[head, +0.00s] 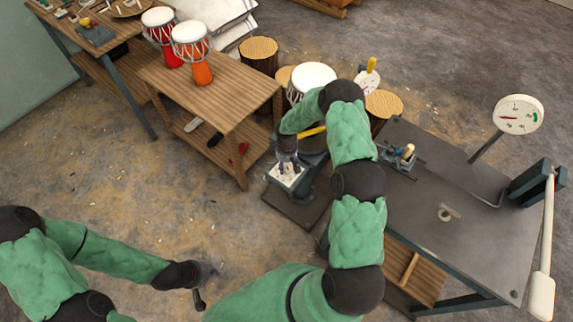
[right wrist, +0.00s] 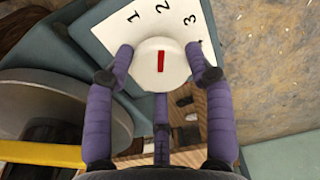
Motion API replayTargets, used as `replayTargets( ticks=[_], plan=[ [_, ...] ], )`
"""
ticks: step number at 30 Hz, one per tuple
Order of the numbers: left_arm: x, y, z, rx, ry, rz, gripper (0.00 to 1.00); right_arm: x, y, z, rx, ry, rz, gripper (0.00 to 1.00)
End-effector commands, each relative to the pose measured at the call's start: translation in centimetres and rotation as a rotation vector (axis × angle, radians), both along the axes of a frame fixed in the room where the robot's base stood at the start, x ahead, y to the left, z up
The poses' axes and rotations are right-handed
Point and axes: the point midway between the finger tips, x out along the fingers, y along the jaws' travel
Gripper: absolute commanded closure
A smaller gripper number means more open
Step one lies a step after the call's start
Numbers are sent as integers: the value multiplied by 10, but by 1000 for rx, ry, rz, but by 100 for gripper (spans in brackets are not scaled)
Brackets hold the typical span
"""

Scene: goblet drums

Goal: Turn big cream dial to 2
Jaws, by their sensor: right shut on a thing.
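The big cream dial (right wrist: 160,66) is round with a red mark and sits on a white plate (right wrist: 112,34) printed 1, 2 and 3. In the right wrist view the red mark lies below the 2, roughly in line with it. My right gripper (right wrist: 164,70) is shut on the dial, with purple fingers on its left and right sides and one below. In the head view my right gripper (head: 287,160) is over the white plate, and its fingers partly hide the dial. My left gripper (head: 207,285) hangs over the floor at lower left; its fingers are too small to read.
A yellow bar (right wrist: 40,153) and a grey round disc (right wrist: 48,108) are close left of my right gripper. A wooden bench (head: 215,100) with drums stands to the left. A dark metal table (head: 465,215) with a gauge (head: 518,114) and a long lever (head: 546,240) stands to the right.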

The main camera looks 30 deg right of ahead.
Motion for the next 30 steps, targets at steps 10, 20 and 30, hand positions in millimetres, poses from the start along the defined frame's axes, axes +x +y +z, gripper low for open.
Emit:
replayTargets(
  ticks=[10, 20, 30],
  plan=[
    [0, 0, 0, 0, 0, 0, 100, 0, 1, -1, 0, 1, 1, 23],
    [0, 0, 0, 0, 0, 0, 100, 1, 0, 10, -1, -3, 1, 23],
    [0, 0, 0, 0, 0, 0, 100, 1, 0, 73, 0, -4, 1, 23]
  ],
)
